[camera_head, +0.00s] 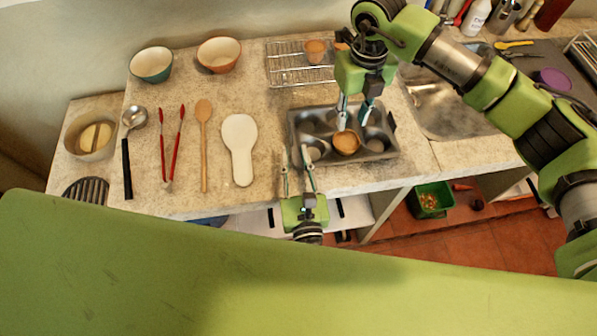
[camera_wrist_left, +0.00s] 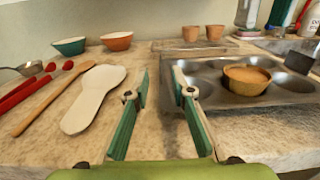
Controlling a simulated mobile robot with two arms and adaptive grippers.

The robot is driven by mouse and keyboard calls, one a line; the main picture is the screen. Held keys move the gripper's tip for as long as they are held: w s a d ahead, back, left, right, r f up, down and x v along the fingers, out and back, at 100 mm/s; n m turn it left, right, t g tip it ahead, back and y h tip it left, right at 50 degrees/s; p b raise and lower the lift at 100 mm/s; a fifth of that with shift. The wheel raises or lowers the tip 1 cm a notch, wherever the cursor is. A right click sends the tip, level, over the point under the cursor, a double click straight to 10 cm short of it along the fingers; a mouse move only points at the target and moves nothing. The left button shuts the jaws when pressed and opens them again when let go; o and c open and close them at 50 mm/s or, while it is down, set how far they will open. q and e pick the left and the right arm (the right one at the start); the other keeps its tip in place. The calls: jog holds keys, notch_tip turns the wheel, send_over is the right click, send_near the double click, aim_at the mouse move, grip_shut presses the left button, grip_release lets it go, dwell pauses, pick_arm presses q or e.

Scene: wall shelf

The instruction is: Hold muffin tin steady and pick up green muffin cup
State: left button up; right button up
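The grey metal muffin tin (camera_head: 296,128) sits on the counter near its front edge. A muffin cup with an orange-brown top (camera_head: 347,143) sits in it; its side looks olive-green in the left wrist view (camera_wrist_left: 245,84). My left gripper (camera_head: 296,160) is open and empty at the tin's front left corner. In the left wrist view its right finger overlaps the tin's left edge; I cannot tell whether they touch. My right gripper (camera_head: 352,122) is open, pointing down above the tin near the muffin cup. Its fingers are not in the left wrist view.
A wire rack (camera_head: 285,65) with terracotta-coloured cups (camera_head: 315,51) stands behind the tin. A spoon rest (camera_head: 240,150), a wooden spoon (camera_head: 203,140), red tongs (camera_head: 172,145) and a ladle (camera_head: 128,150) lie to the left. Two bowls (camera_head: 151,64) stand behind. A sink (camera_head: 450,105) is right.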

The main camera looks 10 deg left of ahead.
aim_at(292, 140)
pick_arm(q)
jog(key=x, duration=0.8)
jog(key=shift+w+f, duration=0.1)
jog(key=shift+w, duration=0.05)
